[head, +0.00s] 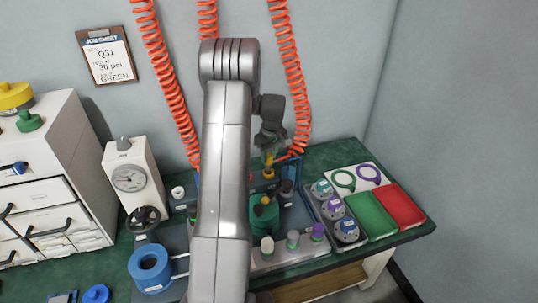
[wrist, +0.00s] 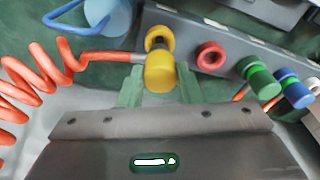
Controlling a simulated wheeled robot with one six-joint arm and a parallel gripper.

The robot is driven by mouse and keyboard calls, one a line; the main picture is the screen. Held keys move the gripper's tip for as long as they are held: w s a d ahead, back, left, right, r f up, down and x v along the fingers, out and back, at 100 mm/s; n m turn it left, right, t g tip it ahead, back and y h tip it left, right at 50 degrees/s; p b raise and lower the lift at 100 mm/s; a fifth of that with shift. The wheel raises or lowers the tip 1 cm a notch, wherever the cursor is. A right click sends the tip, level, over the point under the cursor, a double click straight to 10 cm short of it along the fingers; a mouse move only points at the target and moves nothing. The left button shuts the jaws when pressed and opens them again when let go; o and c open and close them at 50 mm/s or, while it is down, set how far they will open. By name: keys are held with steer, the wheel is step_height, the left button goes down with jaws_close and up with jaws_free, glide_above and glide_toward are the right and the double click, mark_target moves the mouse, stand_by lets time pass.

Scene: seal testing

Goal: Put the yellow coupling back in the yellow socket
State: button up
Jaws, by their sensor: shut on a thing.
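The yellow coupling (wrist: 160,74) is between the two pale green fingers of my gripper (wrist: 160,88), which is shut on it. An orange coiled hose runs from the coupling to the left. The yellow socket (wrist: 158,34) shows just beyond the coupling, a yellow ring with a dark centre on the grey panel. The coupling partly overlaps it in the wrist view, and I cannot tell whether they touch. In the head view the yellow coupling (head: 268,159) shows small below my gripper (head: 269,150), above the bench fixture.
A red socket (wrist: 211,55) is open to the right on the panel. A green coupling (wrist: 259,76) and a blue coupling (wrist: 290,88) sit farther right. Orange coiled hoses (head: 290,70) hang behind. Green (head: 370,216) and red (head: 401,205) trays lie at the right.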

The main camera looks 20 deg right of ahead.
steer(key=shift+f+b, duration=0.95)
steer(key=shift+f, duration=0.55)
steer(key=o, duration=1.1)
steer(key=shift+r, duration=0.1)
step_height(320, 180, up, 14)
steer(key=s, duration=0.1)
steer(key=shift+s+d+f+p, duration=0.2)
steer(key=shift+s+d+p, duration=0.05)
steer(key=shift+s+p, duration=0.1)
steer(key=f, duration=0.4)
steer(key=w+f, duration=0.1)
steer(key=f, duration=0.8)
steer(key=shift+w+a+f+b, duration=0.3)
steer(key=shift+w+f, duration=0.05)
steer(key=shift+f, duration=0.05)
steer(key=shift+r, duration=0.25)
